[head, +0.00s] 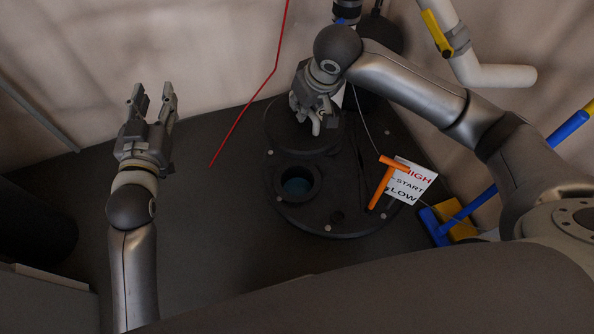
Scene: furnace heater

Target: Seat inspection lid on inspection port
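The inspection port (297,185) is a dark raised ring with a bluish opening, uncovered, on a round dark plate (345,222). A dark round disc, which looks like the inspection lid (283,134), is just behind the port, apart from the opening. My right gripper (314,122) is over the disc's right part, fingers pointing down. The fingertips and any handle are partly hidden, so I cannot tell if it grips the disc, or whether the disc is resting or held up. My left gripper (153,96) is open and empty, well left of the port.
An orange T-shaped handle (385,182) and a HIGH/START/LOW sign (411,182) stand right of the port. A thin red line (243,113) runs behind it. Blue and yellow parts (452,222) are at the right, a white pipe (497,75) above. The floor (215,230) left of the plate is clear.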

